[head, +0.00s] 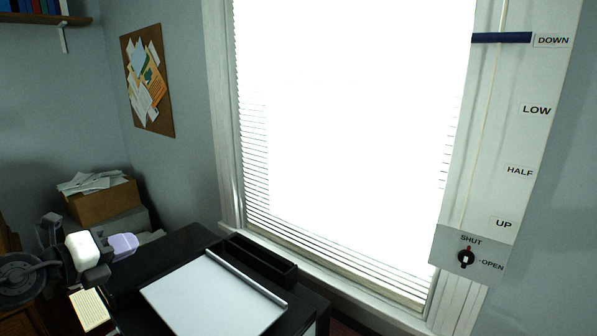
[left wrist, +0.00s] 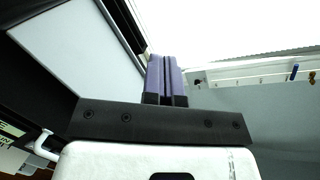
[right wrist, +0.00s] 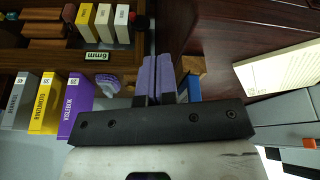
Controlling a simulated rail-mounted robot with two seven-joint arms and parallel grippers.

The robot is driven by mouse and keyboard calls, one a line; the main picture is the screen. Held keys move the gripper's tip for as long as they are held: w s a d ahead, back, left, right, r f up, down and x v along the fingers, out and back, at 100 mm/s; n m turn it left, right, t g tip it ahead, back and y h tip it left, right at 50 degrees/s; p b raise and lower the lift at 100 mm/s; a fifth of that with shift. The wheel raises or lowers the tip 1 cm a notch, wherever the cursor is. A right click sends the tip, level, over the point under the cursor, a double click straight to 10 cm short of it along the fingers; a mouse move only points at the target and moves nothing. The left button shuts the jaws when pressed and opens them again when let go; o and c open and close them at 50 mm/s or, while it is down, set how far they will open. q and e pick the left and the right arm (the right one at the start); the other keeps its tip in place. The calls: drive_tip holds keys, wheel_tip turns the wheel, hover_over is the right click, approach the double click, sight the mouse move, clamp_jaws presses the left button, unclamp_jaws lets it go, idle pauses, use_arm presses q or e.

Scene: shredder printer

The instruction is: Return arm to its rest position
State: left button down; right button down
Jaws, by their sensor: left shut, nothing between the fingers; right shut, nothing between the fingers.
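My left gripper (head: 138,241) shows at the lower left of the head view, with a white wrist and pale purple fingers. It is shut and empty, beside the dark desk (head: 186,248). In the left wrist view its purple fingers (left wrist: 164,64) are together. My right gripper (right wrist: 166,66) shows only in the right wrist view. Its purple fingers are together with nothing between them, in front of dark wooden furniture. I cannot tell from the head view where the right gripper is.
A white panel (head: 214,298) and a black trough (head: 262,262) lie on the desk. A cardboard box of papers (head: 104,200) stands behind the left arm. A window blind (head: 345,120) and labelled control board (head: 500,150) are right. The right wrist view shows binders (right wrist: 78,100) and a yellow pad (right wrist: 280,68).

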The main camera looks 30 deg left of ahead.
use_arm(q)
drive_tip(key=w+d+r+n+t+y+p, duration=0.25)
drive_tip(key=w+n+y+p, duration=0.2)
drive_tip(key=n+y, duration=0.4)
drive_tip(key=s+d+f+n+g+h+p, duration=0.2)
drive_tip(key=d+f+n+g+h+p, duration=0.2)
drive_tip(key=d+f+n+g+p, duration=0.6)
drive_tip(key=s+d+f+n+g+h+p, duration=0.2)
drive_tip(key=s+d+p, duration=0.7)
drive_tip(key=s+d+f+n+g+h+p, duration=0.1)
drive_tip(key=s+d+n+g+h+p, duration=0.1)
drive_tip(key=s+d+p, duration=0.7)
drive_tip(key=shift+s+d+f+h+p, duration=0.15)
drive_tip(key=shift+s+f+h+p, duration=0.2)
drive_tip(key=shift+s+h+p, duration=0.3)
drive_tip(key=shift+w+g, duration=0.15)
drive_tip(key=shift+g, duration=0.1)
